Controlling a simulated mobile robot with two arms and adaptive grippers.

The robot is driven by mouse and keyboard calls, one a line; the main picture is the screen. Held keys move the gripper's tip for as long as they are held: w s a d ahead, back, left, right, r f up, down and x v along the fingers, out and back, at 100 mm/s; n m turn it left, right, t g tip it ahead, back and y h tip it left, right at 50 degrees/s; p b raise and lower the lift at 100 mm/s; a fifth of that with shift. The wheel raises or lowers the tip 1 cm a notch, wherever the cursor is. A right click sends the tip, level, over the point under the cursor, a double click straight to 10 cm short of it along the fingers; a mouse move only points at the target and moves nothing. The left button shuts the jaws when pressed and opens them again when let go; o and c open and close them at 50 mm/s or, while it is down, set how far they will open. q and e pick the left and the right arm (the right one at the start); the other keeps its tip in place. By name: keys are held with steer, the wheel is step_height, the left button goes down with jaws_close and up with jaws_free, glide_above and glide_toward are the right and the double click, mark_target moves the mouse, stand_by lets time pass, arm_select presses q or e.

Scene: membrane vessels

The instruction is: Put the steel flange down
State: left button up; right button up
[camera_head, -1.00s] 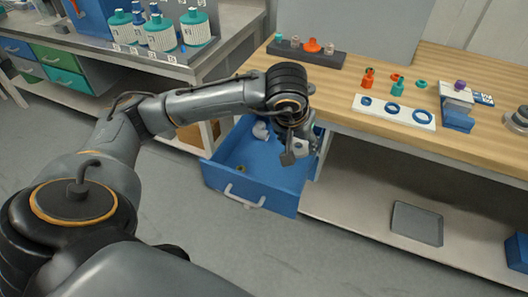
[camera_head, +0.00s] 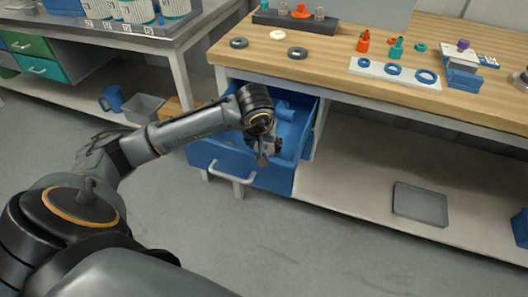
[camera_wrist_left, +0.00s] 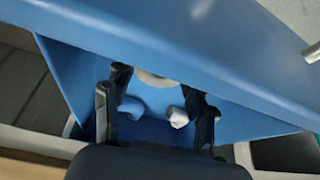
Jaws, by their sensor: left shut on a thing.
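My left gripper (camera_head: 264,152) reaches down into the open blue drawer (camera_head: 224,160) under the wooden bench. The left wrist view shows its two dark fingers (camera_wrist_left: 160,84) standing apart, with a pale, rounded piece (camera_wrist_left: 153,79) between their tips. This appears to be the steel flange, held in the jaws. Most of it is hidden, and I cannot tell whether it touches the drawer floor. A blue cylinder (camera_wrist_left: 132,106) and a white-ended piece (camera_wrist_left: 178,117) also show between the fingers. My right gripper is not in view.
The drawer's front wall and handle (camera_head: 232,174) stand close to my gripper. Dark rings (camera_head: 297,53) and a pale ring (camera_head: 278,35) lie on the bench (camera_head: 330,47). A white board (camera_head: 394,74) holds blue rings. A grey tray (camera_head: 420,204) lies on the lower shelf.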

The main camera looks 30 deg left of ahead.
arm_select(q)
step_height(320, 180, down, 3)
steer(key=shift+f, duration=0.3)
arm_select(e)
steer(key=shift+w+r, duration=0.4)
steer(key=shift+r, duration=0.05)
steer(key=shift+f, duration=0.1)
arm_select(q)
steer(key=shift+f+b, duration=0.1)
steer(key=shift+b, duration=0.2)
steer(key=o, duration=1.4)
steer(key=shift+c, duration=0.2)
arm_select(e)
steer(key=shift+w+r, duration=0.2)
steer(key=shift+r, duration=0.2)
